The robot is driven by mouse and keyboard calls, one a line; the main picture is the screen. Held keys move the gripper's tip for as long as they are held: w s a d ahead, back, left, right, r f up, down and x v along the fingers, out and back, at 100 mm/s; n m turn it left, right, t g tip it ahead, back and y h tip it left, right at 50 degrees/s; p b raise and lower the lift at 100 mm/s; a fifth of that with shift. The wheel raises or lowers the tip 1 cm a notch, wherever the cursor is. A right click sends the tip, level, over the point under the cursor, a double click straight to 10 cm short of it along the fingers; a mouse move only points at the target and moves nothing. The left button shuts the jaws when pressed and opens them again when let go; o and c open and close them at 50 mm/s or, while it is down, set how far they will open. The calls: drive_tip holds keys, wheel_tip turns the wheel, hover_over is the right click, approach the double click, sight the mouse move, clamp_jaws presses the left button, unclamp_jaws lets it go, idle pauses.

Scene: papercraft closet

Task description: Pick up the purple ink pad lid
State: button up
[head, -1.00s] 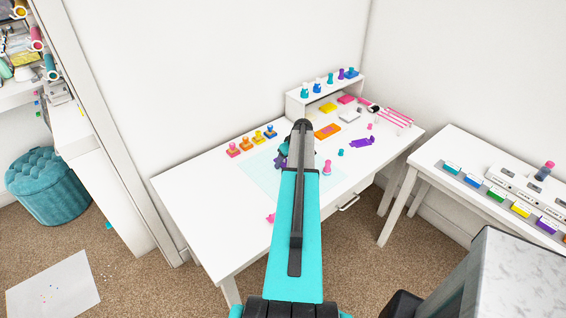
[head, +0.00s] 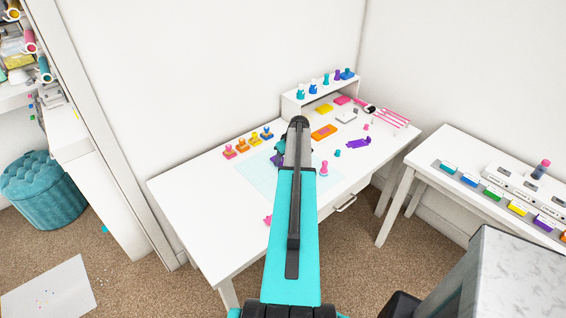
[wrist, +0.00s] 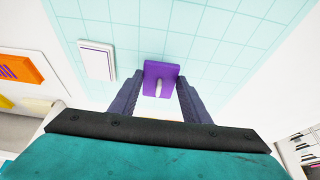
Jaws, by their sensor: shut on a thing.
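My gripper (wrist: 160,82) is shut on a purple, flat, square piece (wrist: 158,70), which I take to be the purple ink pad lid. It sits between the two dark fingertips, with a pale knob or strip at its middle. The light teal grid mat (wrist: 215,50) lies behind it; I cannot tell the gap between them. In the head view my arm covers most of the gripper, and a bit of purple (head: 276,160) shows just left of it, over the mat (head: 245,180).
A white rectangular pad (wrist: 97,60) lies on the mat, left of the gripper. Orange, yellow and pink pieces and several stamps stand toward the white desk's (head: 190,195) back. A small shelf (head: 300,103) rises there. Several ink pads (head: 493,194) line the right table.

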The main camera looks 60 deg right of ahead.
wheel_tip(320, 180, up, 8)
drive_tip(key=b, duration=0.3)
drive_tip(key=shift+r, duration=0.2)
idle(0.6)
drive_tip(key=w+a+r+n+b, duration=0.1)
drive_tip(key=w+a+r, duration=0.2)
drive_tip(key=w+a, duration=0.55)
drive_tip(key=w+a+r, duration=0.3)
drive_tip(key=w+a, duration=0.3)
drive_tip(key=a, duration=0.6)
drive_tip(key=w+a+r+n+b, duration=0.1)
drive_tip(key=w+a+r, duration=0.2)
drive_tip(key=w+a, duration=0.55)
drive_tip(key=a+r+b, duration=0.1)
drive_tip(key=a+r, duration=0.1)
drive_tip(key=a, duration=1.1)
drive_tip(key=a+r+n+y, duration=0.1)
drive_tip(key=a+r, duration=0.2)
drive_tip(key=a, duration=1)
drive_tip(key=a+r+b, duration=0.1)
drive_tip(key=a+r, duration=0.1)
drive_tip(key=a, duration=1.2)
drive_tip(key=shift+s+r+n+b, duration=0.25)
drive_tip(key=shift+n+b, duration=0.05)
